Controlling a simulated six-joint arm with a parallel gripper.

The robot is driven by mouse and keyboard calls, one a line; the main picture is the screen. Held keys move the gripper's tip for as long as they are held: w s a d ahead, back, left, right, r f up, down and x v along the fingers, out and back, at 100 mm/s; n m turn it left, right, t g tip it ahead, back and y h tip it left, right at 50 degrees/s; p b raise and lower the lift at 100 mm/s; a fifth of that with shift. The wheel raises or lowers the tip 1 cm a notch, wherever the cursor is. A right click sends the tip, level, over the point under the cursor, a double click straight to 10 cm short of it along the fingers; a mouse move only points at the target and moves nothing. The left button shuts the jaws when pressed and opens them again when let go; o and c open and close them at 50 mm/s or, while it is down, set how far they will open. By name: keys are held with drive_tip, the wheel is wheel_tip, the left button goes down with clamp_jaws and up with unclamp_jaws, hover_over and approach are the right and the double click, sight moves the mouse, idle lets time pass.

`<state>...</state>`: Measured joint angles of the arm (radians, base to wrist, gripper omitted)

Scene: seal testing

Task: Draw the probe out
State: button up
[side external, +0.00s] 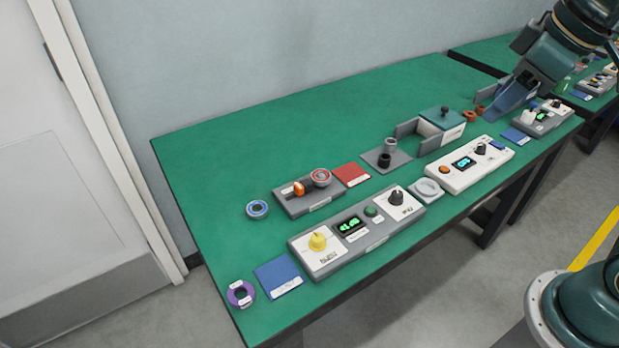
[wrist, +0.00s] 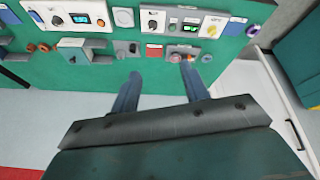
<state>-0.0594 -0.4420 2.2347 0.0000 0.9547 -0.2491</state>
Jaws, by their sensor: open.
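I cannot single out the probe for sure. A small grey plate (side external: 399,158) in the side view carries a dark upright cylinder (side external: 384,160) and a lighter grey one (side external: 390,144). Behind it to the right stands a grey fixture with a green-topped block (side external: 441,119) and a dark knob on top. My gripper (side external: 506,108) is at the right, above the back right of the bench, apart from these. In the wrist view my gripper (wrist: 160,71) has its two blue fingers spread, with nothing between them.
A grey panel with a yellow knob (side external: 317,241) and a white panel (side external: 470,164) line the front edge. A red card (side external: 351,174), a blue card (side external: 278,276), a purple ring (side external: 240,294) and a blue ring (side external: 257,210) lie around. The back left of the green bench (side external: 260,150) is clear.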

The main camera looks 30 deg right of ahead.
drive_tip(key=w+a+n+g, duration=0.1)
drive_tip(key=w+a+n, duration=0.25)
drive_tip(key=w, duration=0.65)
drive_tip(key=n+g, duration=0.4)
drive_tip(key=n, duration=0.7)
hover_over(298, 185)
wheel_tip(298, 185, down, 18)
drive_tip(key=shift+s+f, duration=0.1)
drive_tip(key=shift+f, duration=0.1)
wheel_tip(298, 185, down, 14)
drive_tip(key=shift+r, duration=0.2)
